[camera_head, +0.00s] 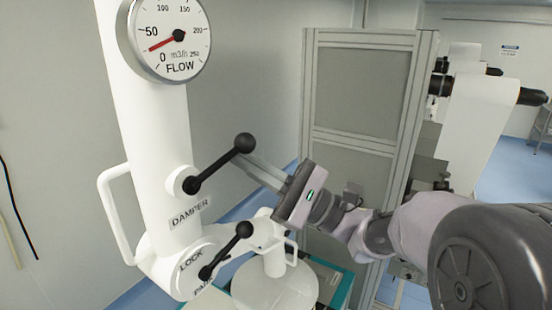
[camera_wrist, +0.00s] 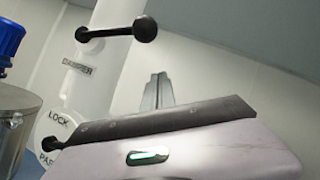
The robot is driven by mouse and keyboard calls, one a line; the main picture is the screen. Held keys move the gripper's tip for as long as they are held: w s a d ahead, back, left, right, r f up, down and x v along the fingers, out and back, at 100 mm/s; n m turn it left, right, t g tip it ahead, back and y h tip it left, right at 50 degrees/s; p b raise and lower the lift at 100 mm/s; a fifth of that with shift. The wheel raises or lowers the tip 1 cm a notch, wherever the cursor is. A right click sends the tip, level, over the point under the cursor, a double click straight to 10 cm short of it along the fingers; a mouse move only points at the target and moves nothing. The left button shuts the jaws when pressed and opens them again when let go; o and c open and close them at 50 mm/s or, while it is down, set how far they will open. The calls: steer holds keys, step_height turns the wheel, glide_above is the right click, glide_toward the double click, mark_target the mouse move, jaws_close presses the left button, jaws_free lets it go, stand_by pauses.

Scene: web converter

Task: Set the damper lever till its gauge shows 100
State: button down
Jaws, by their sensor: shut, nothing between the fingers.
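The damper lever (camera_head: 218,163) is a black rod on a white hub marked DAMPER. It slants up and right to a black ball knob (camera_head: 245,142), which also shows in the wrist view (camera_wrist: 145,28). The round flow gauge (camera_head: 170,38) sits above on the white column; its red needle points between 0 and 50. My gripper (camera_head: 250,164) is shut and empty, with its fingertips just below the ball knob. In the wrist view its fingers (camera_wrist: 157,88) point up towards the knob, with a gap seen between them and it.
A second black lever (camera_head: 226,250), marked LOCK and PARK, is below the damper lever. A white handle (camera_head: 115,215) is on the column's left. A grey framed cabinet (camera_head: 362,95) stands behind my arm. A blue-capped vessel (camera_wrist: 10,75) is at the wrist view's left edge.

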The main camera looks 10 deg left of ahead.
mark_target(249, 135)
steer(key=s+r+n+g+b, duration=0.1)
steer(key=r+n, duration=0.1)
steer(key=s+d+r+n+g+h, duration=0.1)
steer(key=r+n, duration=0.1)
steer(key=s+r+n+g+b, duration=0.1)
steer(key=r+n, duration=0.1)
steer(key=shift+d+r+g+h+b, duration=0.1)
steer(key=shift+d+g+h+b, duration=0.05)
steer(key=shift+g+h+b, duration=0.2)
steer(key=shift+s+r+n+h, duration=0.25)
steer(key=shift+r+n, duration=0.15)
steer(key=shift+r, duration=0.1)
